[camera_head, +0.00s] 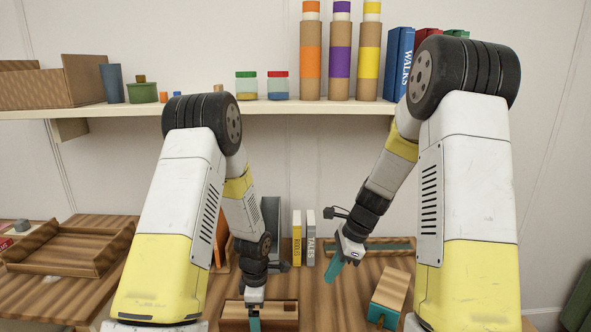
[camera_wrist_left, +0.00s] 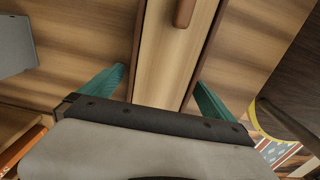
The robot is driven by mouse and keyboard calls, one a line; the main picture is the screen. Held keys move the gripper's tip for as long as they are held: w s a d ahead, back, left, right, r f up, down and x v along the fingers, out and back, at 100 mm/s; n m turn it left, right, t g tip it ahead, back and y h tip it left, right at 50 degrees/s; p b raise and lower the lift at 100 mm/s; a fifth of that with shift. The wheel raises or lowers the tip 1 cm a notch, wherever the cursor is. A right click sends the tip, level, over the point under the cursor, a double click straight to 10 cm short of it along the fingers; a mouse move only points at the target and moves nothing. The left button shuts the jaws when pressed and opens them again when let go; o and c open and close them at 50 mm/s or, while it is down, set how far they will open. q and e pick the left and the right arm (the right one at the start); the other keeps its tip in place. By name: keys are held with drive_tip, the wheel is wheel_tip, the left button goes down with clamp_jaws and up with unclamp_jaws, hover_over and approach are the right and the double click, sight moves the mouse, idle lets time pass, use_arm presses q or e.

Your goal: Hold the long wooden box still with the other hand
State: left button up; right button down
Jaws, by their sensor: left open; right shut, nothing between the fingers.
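The long wooden box (camera_head: 286,318) lies on the wooden worktop at the bottom of the head view, partly cut off by the frame edge. In the left wrist view the box (camera_wrist_left: 165,62) shows a pale top, dark side edges and a brown knob or handle (camera_wrist_left: 184,12). My left gripper (camera_head: 254,322) points down at the box. Its teal fingers (camera_wrist_left: 160,92) are open, one on each side of the box; I cannot tell whether they touch it. My right gripper (camera_head: 335,271) is shut and empty, raised above the worktop to the right of the box.
A wooden block with teal parts (camera_head: 392,290) sits right of the box. Upright books (camera_head: 303,238) and a long tray (camera_head: 398,246) stand at the back. A shallow wooden tray (camera_head: 70,248) is at left. A shelf (camera_head: 290,107) with tubes and jars runs above.

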use_arm(q)
wheel_tip(320, 180, up, 7)
drive_tip(key=shift+f, duration=0.15)
idle(0.5)
